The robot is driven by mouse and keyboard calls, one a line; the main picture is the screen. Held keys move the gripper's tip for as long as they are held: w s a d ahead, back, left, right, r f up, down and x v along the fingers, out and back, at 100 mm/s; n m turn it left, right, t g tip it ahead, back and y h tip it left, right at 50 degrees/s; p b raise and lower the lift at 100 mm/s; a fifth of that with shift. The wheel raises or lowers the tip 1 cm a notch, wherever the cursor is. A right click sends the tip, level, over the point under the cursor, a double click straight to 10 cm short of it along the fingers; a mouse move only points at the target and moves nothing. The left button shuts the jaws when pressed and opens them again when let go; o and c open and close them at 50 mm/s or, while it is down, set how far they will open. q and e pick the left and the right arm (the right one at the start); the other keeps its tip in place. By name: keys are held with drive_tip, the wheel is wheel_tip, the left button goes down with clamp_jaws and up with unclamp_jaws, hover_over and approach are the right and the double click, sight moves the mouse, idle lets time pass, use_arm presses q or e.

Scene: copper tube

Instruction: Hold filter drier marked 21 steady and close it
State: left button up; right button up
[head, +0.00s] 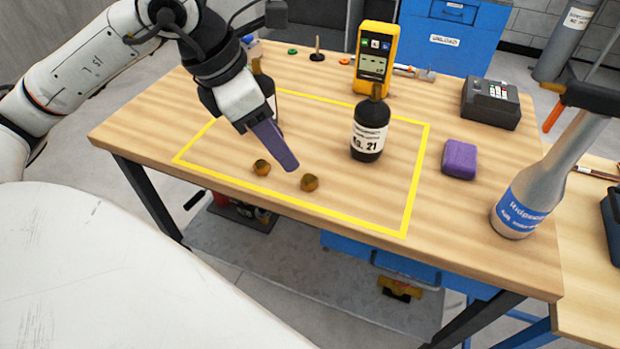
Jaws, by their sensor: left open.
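The filter drier marked 21 (369,138) is a black bottle-shaped canister with a white label. It stands upright inside the yellow outline, and its brassy top end shows in front of the yellow meter. Two small brass caps (310,183) (262,167) lie on the wood to its left and nearer me. A second dark canister (266,84) stands partly hidden behind my left gripper. My left gripper (287,163) is open and points down above the table near the two caps, left of drier 21 and apart from it. My right gripper is not in view.
A yellow meter (375,58) stands behind drier 21. A purple block (459,159), a dark device (490,103) and a silver bottle with a blue label (527,190) stand to the right. The yellow outline's front right area is clear.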

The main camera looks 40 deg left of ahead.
sight(309, 178)
use_arm(q)
drive_tip(key=x, duration=0.4)
drive_tip(key=shift+w+d+f, duration=0.15)
drive_tip(key=shift+f, duration=0.25)
drive_tip(key=shift+p+x, duration=0.3)
drive_tip(key=shift+x, duration=2.35)
drive_tip(key=shift+w+d+r, duration=0.1)
drive_tip(key=shift+w+d, duration=0.05)
drive_tip(key=c, duration=1.1)
